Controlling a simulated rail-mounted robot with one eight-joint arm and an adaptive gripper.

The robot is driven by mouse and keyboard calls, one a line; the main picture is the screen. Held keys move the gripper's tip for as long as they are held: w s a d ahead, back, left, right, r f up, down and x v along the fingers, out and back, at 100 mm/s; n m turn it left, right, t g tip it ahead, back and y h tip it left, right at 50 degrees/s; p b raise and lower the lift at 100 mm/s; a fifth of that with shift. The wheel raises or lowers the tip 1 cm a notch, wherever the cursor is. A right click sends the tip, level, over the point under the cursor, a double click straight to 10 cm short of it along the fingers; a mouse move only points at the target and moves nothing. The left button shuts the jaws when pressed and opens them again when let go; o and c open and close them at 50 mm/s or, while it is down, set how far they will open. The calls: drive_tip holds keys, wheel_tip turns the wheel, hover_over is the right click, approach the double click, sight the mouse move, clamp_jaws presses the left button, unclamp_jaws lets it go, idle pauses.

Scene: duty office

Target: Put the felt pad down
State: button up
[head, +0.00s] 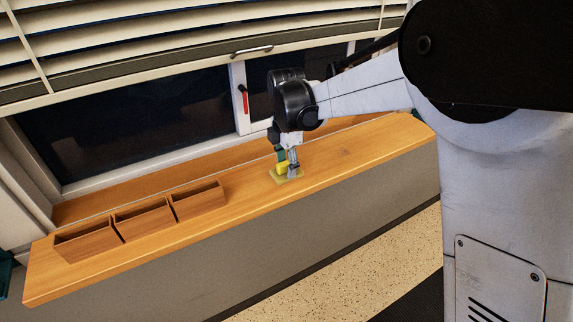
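My gripper (288,168) points down at the wooden counter, right of its middle. A small bright yellow block (281,168) with a dark teal part above it shows at the left of the gripper's fingers. I cannot tell for sure which of these is the felt pad. The fingers hide part of both, and at this size I cannot tell whether they grip the yellow block or only stand beside it.
The wooden counter (345,152) runs along the window. An open wooden box with three compartments (145,224) stands on its left part. The counter is clear right of my gripper. A red-handled window latch (245,98) and slatted blinds (130,45) are behind.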

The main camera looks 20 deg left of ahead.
sight(287, 162)
wheel_tip(287, 162, up, 12)
drive_tip(key=shift+r, duration=0.15)
idle(0.6)
drive_tip(key=s+d+r+m+t, duration=0.1)
drive_tip(key=s+d+r+m, duration=0.2)
drive_tip(key=d, duration=0.4)
drive_tip(key=s+d+r+m+t+y, duration=0.1)
drive_tip(key=s+d+m, duration=0.2)
drive_tip(key=d+m, duration=0.35)
drive_tip(key=s+d+r+m+t, duration=0.1)
drive_tip(key=s+d+r+m, duration=0.15)
drive_tip(key=d, duration=0.55)
drive_tip(key=s+d+f+m+t+h, duration=0.1)
drive_tip(key=s+d+f+m+t, duration=0.3)
drive_tip(key=s+d+m, duration=1)
wheel_tip(287, 162, down, 3)
drive_tip(key=shift+s+d+f+m, duration=0.1)
drive_tip(key=shift+s+d+m, duration=0.3)
drive_tip(key=shift+s+d, duration=0.45)
drive_tip(key=shift+w, duration=0.1)
